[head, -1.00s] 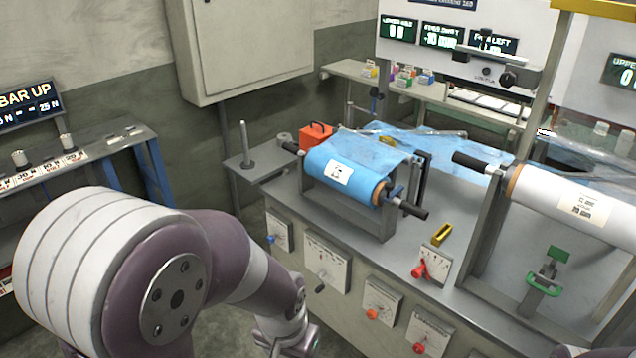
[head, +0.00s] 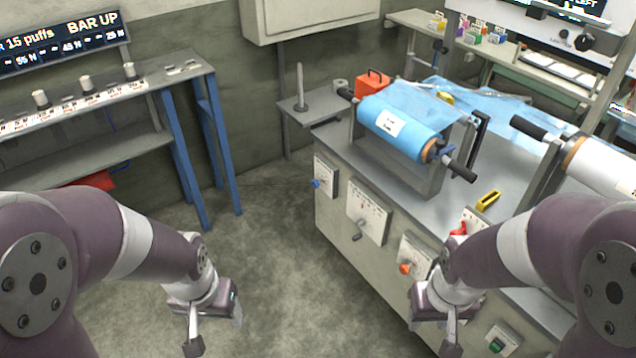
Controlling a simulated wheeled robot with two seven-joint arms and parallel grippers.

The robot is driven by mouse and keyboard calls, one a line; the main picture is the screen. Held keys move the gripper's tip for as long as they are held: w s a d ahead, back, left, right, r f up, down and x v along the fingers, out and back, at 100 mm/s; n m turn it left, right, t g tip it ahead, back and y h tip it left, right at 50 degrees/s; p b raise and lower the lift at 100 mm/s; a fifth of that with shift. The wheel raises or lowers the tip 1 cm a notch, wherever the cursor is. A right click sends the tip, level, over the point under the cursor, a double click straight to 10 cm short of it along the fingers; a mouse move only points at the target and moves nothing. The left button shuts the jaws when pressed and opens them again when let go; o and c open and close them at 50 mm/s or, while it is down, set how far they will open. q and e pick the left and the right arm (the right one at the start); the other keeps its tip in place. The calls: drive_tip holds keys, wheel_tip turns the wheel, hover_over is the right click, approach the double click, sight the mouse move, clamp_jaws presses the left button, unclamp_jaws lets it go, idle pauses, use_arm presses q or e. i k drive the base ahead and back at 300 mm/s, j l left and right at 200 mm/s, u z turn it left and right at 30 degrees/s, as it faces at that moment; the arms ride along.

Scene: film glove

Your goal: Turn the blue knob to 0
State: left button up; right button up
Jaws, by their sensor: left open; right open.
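The blue knob (head: 316,184) sits on a small pale dial plate (head: 326,172) at the far left of the machine's front face. Its pointer setting and the dial marks are too small to read. My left gripper (head: 215,326) is open and empty, low over the floor, to the left of and nearer than the knob, well apart from it. My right gripper (head: 431,326) is open and empty in front of the machine's right part, below the orange knob in the picture and apart from the blue knob.
A grey lever dial (head: 366,213), an orange knob (head: 405,268) and a red knob (head: 459,228) sit further right. A blue film roll (head: 400,128) lies on the machine. A shelf with blue legs (head: 185,150) stands left. The floor (head: 275,250) between is clear.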

sight(315, 183)
drive_tip(key=i+j, duration=0.2)
drive_tip(key=i, duration=0.25)
drive_tip(key=i+j, duration=0.2)
drive_tip(key=i, duration=0.2)
drive_tip(key=i+j, duration=0.15)
drive_tip(key=i, duration=0.3)
drive_tip(key=i+j, duration=0.2)
drive_tip(key=i, duration=0.2)
drive_tip(key=i+j, duration=0.2)
drive_tip(key=i, duration=0.25)
